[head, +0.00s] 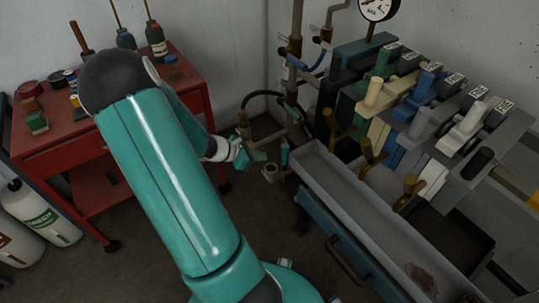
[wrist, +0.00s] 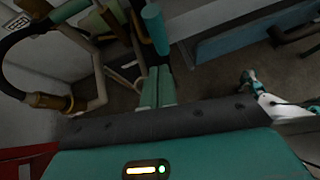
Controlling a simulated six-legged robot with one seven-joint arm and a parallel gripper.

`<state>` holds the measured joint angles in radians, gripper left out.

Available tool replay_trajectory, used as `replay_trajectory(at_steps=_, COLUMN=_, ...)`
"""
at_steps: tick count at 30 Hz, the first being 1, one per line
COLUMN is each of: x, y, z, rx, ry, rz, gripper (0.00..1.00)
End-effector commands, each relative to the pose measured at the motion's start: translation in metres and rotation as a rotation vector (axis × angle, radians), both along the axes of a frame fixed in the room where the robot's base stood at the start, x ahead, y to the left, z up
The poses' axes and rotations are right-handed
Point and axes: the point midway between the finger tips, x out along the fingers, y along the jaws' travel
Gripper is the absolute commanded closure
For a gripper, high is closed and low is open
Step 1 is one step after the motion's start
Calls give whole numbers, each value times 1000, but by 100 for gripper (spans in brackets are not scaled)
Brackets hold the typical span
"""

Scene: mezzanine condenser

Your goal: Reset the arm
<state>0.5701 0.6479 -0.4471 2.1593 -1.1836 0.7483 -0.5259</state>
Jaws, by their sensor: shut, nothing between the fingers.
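My teal arm reaches across the middle of the head view, from the bottom to the upper left and back down. My gripper (head: 259,155) is at its end, in front of the wall pipes and left of the grey trough. In the wrist view its two pale green fingers (wrist: 157,87) lie together, shut, with nothing between them. A small teal cylinder (head: 284,153) stands just right of my gripper in the head view. It also shows beyond the fingertips in the wrist view (wrist: 155,28). My arm hides part of the red cart (head: 50,151).
The red cart at left carries bottles and small items. White gas cylinders (head: 47,216) stand below it at far left. A grey trough (head: 345,193) and a bank of coloured levers (head: 383,137) fill the right side, beneath a gauge (head: 376,7). Floor shows between cart and trough.

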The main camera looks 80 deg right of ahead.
Motion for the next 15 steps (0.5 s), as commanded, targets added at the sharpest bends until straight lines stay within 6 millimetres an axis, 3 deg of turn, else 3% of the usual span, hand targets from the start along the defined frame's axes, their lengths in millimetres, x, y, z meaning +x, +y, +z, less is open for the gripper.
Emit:
replay_trajectory(at_steps=7, x=31, y=22, z=40, rx=-2, ry=-7, rz=2, gripper=100)
replay_trajectory(at_steps=15, x=46, y=34, z=60, rx=0, ry=-4, rz=1, gripper=100)
